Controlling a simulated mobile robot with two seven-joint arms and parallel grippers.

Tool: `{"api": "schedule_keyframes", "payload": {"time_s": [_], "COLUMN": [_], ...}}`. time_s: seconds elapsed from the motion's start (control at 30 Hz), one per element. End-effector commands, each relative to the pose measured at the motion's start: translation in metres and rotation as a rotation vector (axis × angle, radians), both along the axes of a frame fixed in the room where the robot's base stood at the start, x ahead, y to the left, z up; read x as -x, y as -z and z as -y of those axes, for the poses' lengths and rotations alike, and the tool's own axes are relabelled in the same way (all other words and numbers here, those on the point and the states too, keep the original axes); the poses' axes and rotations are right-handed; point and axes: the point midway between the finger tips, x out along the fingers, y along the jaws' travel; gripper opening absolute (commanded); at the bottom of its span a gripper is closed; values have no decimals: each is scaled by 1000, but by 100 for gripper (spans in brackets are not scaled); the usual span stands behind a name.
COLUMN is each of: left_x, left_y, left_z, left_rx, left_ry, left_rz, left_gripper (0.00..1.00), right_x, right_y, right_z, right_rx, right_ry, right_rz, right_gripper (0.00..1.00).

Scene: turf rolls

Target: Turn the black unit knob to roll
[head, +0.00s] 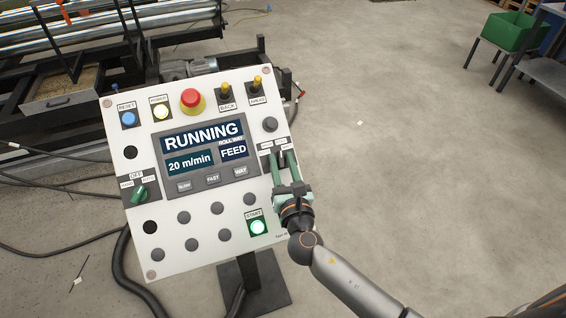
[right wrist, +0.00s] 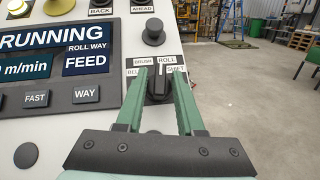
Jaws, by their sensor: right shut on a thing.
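The control panel (head: 205,205) stands tilted on a post, and its screen (head: 205,150) reads RUNNING, 20 m/min, ROLL WAY and FEED. The black unit knob (right wrist: 157,88) is at the panel's right edge, under labels reading BRUSH and ROLL (right wrist: 168,60), with partly covered labels lower on each side. A white mark on the knob points roughly upward; I cannot tell exactly which label it meets. My right gripper (head: 282,160) is shut on this knob, with one green finger on each side, as the right wrist view (right wrist: 159,92) shows. My left gripper is not in view.
A black round knob (right wrist: 153,32) sits just above the unit knob. A red emergency button (head: 191,101) and toggle levers line the panel's top.

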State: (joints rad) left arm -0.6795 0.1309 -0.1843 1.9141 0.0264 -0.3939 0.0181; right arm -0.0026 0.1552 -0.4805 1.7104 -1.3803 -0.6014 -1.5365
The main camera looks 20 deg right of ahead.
Motion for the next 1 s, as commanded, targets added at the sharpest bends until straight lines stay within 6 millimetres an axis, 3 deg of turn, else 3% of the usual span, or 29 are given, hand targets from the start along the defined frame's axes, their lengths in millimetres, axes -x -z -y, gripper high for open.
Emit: {"api": "schedule_keyframes", "payload": {"time_s": [0.3, 0.87, 0.9, 1.0], "left_x": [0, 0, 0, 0], "left_y": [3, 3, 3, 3], "left_z": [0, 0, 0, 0], "left_rx": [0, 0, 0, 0], "left_ry": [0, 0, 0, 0], "left_rz": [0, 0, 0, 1], "left_gripper": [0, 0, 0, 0], "right_x": [0, 0, 0, 0], "right_y": [1, 1, 1, 1], "right_z": [-2, -2, -2, -2], "right_rx": [-91, -109, -109, -109], "right_ry": [108, 131, 131, 131], "right_rz": [-5, -6, -6, -6], "right_gripper": [0, 0, 40, 48]}}
